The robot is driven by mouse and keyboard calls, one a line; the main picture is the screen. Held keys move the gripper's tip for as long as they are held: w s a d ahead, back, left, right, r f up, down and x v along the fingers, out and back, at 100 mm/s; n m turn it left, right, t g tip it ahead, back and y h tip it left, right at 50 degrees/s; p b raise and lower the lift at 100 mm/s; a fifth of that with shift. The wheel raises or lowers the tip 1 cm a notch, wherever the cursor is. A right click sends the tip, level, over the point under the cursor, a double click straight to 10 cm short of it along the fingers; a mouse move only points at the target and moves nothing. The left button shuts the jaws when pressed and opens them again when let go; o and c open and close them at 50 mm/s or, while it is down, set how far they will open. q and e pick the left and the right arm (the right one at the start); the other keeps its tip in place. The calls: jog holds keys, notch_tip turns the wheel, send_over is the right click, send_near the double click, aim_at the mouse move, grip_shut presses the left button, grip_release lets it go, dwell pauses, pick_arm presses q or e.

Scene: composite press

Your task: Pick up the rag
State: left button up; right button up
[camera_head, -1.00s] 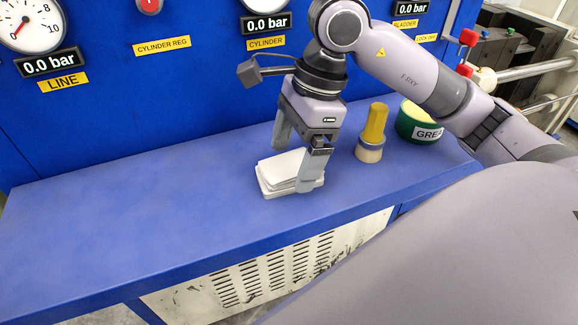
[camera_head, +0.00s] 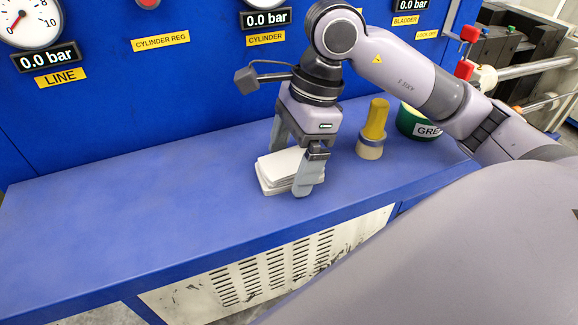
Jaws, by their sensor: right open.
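The rag (camera_head: 279,168) looks like a folded white stack on the blue bench top. My right gripper (camera_head: 286,177) points down over it, with its fingers apart on either side of the white stack. The near finger stands in front of the rag's right side and hides part of it. The far finger is partly hidden behind the rag. I cannot tell whether the fingers touch it. My left gripper is not in view.
A yellow-handled brush (camera_head: 373,130) stands right of the gripper. A green grease tin (camera_head: 412,122) is farther right, partly behind my arm. The blue bench (camera_head: 120,225) is clear on the left. A blue panel with gauges (camera_head: 200,80) rises behind.

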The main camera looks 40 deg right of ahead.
aim_at(292, 160)
dwell(0.3)
jog(key=c, duration=1.1)
jog(key=shift+o, duration=0.2)
jog(key=shift+r+p, duration=0.4)
jog(key=shift+p, duration=0.15)
notch_tip(292, 160, up, 20)
jog(key=p, duration=0.2)
jog(key=shift+f+p, duration=0.2)
jog(key=shift+p, duration=0.15)
